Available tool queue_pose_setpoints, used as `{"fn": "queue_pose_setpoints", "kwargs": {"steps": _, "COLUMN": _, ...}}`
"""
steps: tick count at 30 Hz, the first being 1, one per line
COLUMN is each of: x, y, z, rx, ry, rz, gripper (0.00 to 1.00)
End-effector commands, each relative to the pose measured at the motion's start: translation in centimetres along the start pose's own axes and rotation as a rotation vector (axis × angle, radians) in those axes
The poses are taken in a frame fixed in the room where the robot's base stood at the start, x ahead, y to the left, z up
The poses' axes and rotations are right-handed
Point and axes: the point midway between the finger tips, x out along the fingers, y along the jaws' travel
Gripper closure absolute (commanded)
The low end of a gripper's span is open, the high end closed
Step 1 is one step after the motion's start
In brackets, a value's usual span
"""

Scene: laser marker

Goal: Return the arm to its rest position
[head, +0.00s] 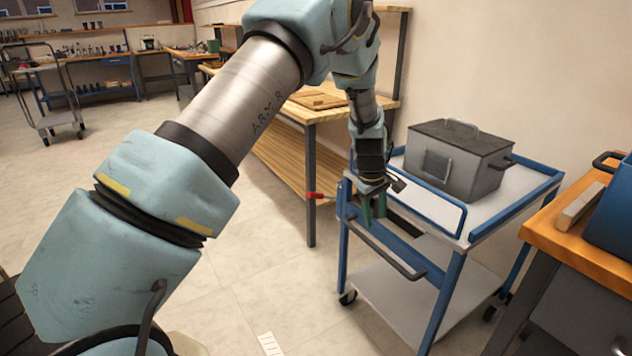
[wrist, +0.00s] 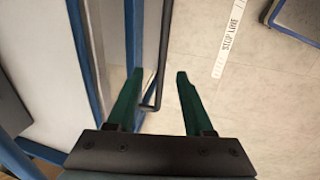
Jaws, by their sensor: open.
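My arm reaches from the left of the head view down to the blue-framed cart (head: 450,262). My gripper (head: 374,212) points downward at the cart's near left end, close above its dark handle bar (head: 392,254). In the wrist view my gripper (wrist: 160,73) has its two green fingers well apart, with nothing held. The handle bar (wrist: 163,50) shows between the fingers in that picture, nearer the left one. I cannot tell how far below the fingertips it lies.
A grey lidded box (head: 468,165) stands on the cart's top. A wooden workbench (head: 320,105) is behind my arm, and an orange-topped table (head: 560,235) is at the right. The floor (head: 255,285) left of the cart is open, with a "STOP LINE" strip (wrist: 228,40).

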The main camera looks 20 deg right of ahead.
Motion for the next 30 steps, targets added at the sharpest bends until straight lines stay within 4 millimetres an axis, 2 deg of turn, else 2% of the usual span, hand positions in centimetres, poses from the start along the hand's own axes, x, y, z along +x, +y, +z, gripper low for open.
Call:
{"fn": "queue_pose_setpoints", "kwargs": {"steps": 5, "x": -0.7, "y": -0.5, "z": -0.7, "rx": 0.000, "ry": 0.004, "rz": 0.000, "gripper": 0.48}}
{"fn": "queue_pose_setpoints", "kwargs": {"steps": 8, "x": -3.2, "y": -2.5, "z": -2.6, "rx": 0.006, "ry": 0.015, "rz": -0.003, "gripper": 0.48}}
{"fn": "queue_pose_setpoints", "kwargs": {"steps": 10, "x": -5.9, "y": -4.9, "z": -4.6, "rx": 0.017, "ry": 0.027, "rz": -0.008, "gripper": 0.48}}
{"fn": "queue_pose_setpoints", "kwargs": {"steps": 14, "x": -11.9, "y": -11.4, "z": -7.9, "rx": 0.053, "ry": 0.050, "rz": -0.025, "gripper": 0.48}}
{"fn": "queue_pose_setpoints", "kwargs": {"steps": 15, "x": -13.7, "y": -13.7, "z": -8.7, "rx": 0.066, "ry": 0.057, "rz": -0.033, "gripper": 0.48}}
{"fn": "queue_pose_setpoints", "kwargs": {"steps": 20, "x": -20.8, "y": -23.0, "z": -9.8, "rx": 0.127, "ry": 0.084, "rz": -0.064, "gripper": 0.48}}
{"fn": "queue_pose_setpoints", "kwargs": {"steps": 24, "x": -26.2, "y": -31.3, "z": -8.4, "rx": 0.188, "ry": 0.101, "rz": -0.102, "gripper": 0.48}}
{"fn": "queue_pose_setpoints", "kwargs": {"steps": 27, "x": -29.0, "y": -36.2, "z": -6.3, "rx": 0.230, "ry": 0.109, "rz": -0.129, "gripper": 0.48}}
{"fn": "queue_pose_setpoints", "kwargs": {"steps": 30, "x": -30.7, "y": -39.7, "z": -4.2, "rx": 0.267, "ry": 0.110, "rz": -0.152, "gripper": 0.48}}
